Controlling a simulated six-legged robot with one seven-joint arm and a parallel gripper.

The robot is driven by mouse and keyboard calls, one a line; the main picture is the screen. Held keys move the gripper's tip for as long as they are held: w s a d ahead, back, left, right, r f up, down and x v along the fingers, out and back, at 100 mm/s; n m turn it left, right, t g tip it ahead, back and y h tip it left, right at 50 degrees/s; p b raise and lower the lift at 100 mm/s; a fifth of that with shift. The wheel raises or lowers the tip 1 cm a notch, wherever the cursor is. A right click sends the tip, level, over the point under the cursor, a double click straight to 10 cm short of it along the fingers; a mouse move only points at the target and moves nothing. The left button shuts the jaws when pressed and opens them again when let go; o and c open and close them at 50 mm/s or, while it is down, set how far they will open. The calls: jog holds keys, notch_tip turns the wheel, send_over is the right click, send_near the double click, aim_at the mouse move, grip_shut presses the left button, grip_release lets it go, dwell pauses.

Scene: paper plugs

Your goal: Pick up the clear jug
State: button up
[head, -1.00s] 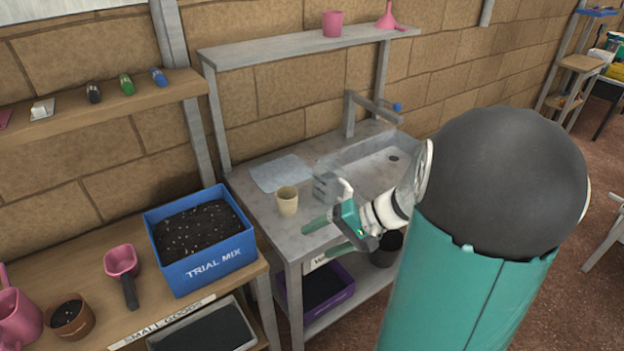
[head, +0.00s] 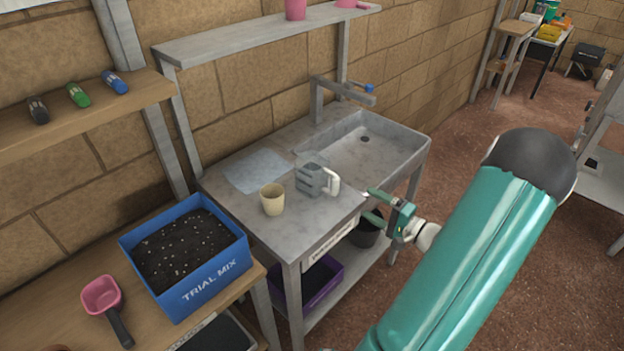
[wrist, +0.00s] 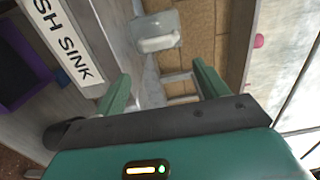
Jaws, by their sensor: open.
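The clear jug (head: 308,179) stands upright on the grey sink bench, with its white handle (head: 333,181) facing right. The jug also shows at the top of the wrist view (wrist: 157,24), beyond the fingertips. A gap remains between the fingers and the handle. In the wrist view the two green fingers (wrist: 162,80) are spread wide with nothing between them.
A beige cup (head: 272,199) stands just left of the jug. The sink basin (head: 375,150) and tap (head: 345,90) lie behind it. A blue soil box (head: 190,265) is on the left bench. A dark bucket (head: 368,232) sits below. A shelf (head: 260,35) overhangs the back.

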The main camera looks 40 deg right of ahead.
aim_at(338, 188)
jog(key=w, duration=0.5)
jog(key=w+a, duration=0.1)
jog(key=w, duration=0.4)
jog(key=w+a, duration=0.1)
jog(key=w, duration=0.2)
jog(key=shift+w+f, duration=0.2)
jog(key=shift+w, duration=0.05)
jog(key=c, duration=0.7)
